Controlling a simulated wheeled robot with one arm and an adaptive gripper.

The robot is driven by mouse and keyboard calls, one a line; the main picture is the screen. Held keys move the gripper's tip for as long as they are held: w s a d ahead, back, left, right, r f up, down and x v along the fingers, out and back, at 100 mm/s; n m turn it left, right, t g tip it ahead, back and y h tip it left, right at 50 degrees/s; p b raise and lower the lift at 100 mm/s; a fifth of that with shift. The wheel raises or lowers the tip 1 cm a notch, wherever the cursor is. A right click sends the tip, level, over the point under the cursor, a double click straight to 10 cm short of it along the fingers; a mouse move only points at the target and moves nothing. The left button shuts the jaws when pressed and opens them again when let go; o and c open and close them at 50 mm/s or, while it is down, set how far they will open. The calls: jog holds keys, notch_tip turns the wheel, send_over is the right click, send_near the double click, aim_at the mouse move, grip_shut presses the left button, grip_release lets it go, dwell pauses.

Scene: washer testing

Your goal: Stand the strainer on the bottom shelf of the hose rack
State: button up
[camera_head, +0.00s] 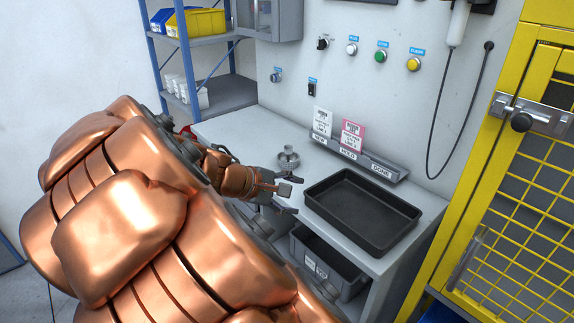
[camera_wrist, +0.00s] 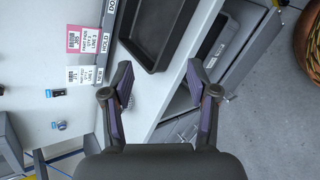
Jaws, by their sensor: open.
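A small silvery metal piece that looks like the strainer (camera_head: 288,160) stands on the grey bench, left of the black tray. In the wrist view only a bit of it (camera_wrist: 131,101) shows beside the left finger. My gripper (camera_head: 287,198) is above the bench's front part, nearer the camera than the metal piece and apart from it. Its two fingers (camera_wrist: 159,70) are spread with nothing between them. A blue-framed rack (camera_head: 153,62) with grey shelves stands at the back left; no hoses show on it, so I cannot tell if it is the hose rack. My arm hides its lower part.
A black tray (camera_head: 322,213) lies on the bench right of my gripper. A grey bin (camera_head: 318,258) sits below the bench top. A label holder (camera_head: 368,164) runs along the wall. A yellow mesh gate (camera_head: 488,215) closes off the right.

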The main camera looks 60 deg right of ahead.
aim_at(286, 153)
jog(key=w+d+r+n+h+b, duration=0.2)
jog(key=w+d+n+h, duration=0.25)
jog(key=d, duration=0.55)
jog(key=w+d+f+n+t+h+b, duration=0.1)
jog(key=w+d+f+n, duration=0.2)
jog(key=w+f+n, duration=0.1)
jog(key=w+d+f+n+t+h, duration=0.1)
jog(key=w+d+f+n+t, duration=0.1)
jog(key=w, duration=0.4)
jog(key=w+d+f+n+t+h+b, duration=0.1)
jog(key=w+d+f+n+t, duration=0.1)
jog(key=w+d+f+n, duration=0.2)
jog(key=shift+w+d+f+n+h+b, duration=0.15)
jog(key=shift+w+d+f+n+h, duration=0.1)
jog(key=shift+f+n, duration=0.4)
jog(key=shift+w+d+f+n+h+b, duration=0.1)
jog(key=shift+w+d+f+n+b, duration=0.2)
jog(key=shift+n, duration=0.6)
jog(key=shift+s+d+p, duration=0.1)
jog(key=shift+d+p, duration=0.2)
jog(key=shift+d, duration=0.85)
jog(key=d, duration=0.3)
jog(key=shift+s+d+r+p, duration=0.15)
jog(key=shift+s+r+p, duration=0.15)
jog(key=shift+s+r, duration=0.05)
jog(key=shift+d+f, duration=0.1)
jog(key=shift+d, duration=0.8)
jog(key=shift+w, duration=0.1)
grip_shut()
